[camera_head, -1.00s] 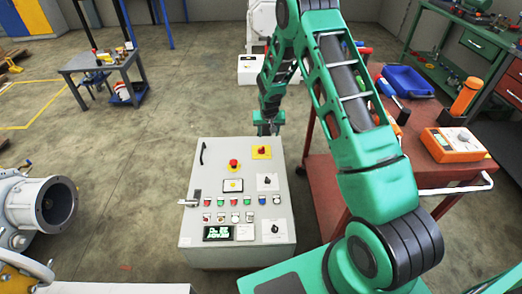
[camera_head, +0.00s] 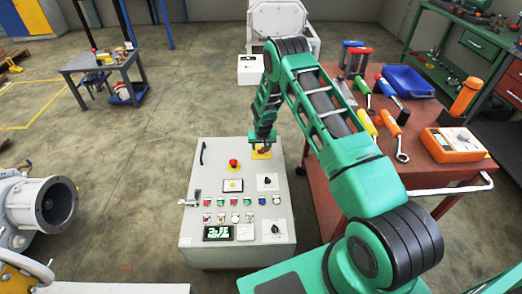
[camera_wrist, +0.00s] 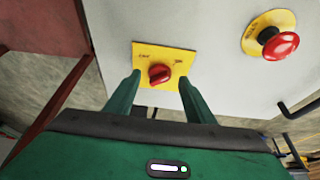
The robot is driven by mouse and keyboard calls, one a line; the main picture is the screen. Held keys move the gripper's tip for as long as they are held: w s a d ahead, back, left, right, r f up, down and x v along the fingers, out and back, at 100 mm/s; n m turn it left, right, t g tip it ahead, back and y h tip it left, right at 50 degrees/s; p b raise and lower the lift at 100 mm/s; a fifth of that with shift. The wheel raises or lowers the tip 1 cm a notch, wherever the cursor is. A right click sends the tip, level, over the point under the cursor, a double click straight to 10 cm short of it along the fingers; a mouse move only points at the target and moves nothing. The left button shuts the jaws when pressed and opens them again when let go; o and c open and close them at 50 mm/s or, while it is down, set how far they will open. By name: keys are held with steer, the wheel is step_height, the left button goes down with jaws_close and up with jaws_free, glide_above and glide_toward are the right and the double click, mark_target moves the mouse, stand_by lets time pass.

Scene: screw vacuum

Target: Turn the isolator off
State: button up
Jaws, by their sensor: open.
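The isolator is a red rotary knob on a square yellow plate, at the upper right of the grey control panel (camera_head: 215,180). In the wrist view the isolator knob (camera_wrist: 159,74) sits between and just beyond my two green fingertips, with its grip turned at a slant. Some lettering on the plate is too small to read surely. My gripper (camera_wrist: 157,84) is open and empty, with a finger on each side of the knob. In the head view my gripper (camera_head: 262,141) is over the isolator's yellow plate (camera_head: 262,155) and partly hides the knob.
A red emergency stop button (camera_head: 233,163) on yellow is left of the isolator; it also shows in the wrist view (camera_wrist: 281,45). Black selector knobs (camera_head: 267,181) and small buttons lie lower on the panel. A red tool cart (camera_head: 420,165) stands close on the right.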

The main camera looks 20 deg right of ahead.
steer(key=shift+x, duration=0.9)
steer(key=c, duration=1.1)
steer(key=shift+o, duration=0.2)
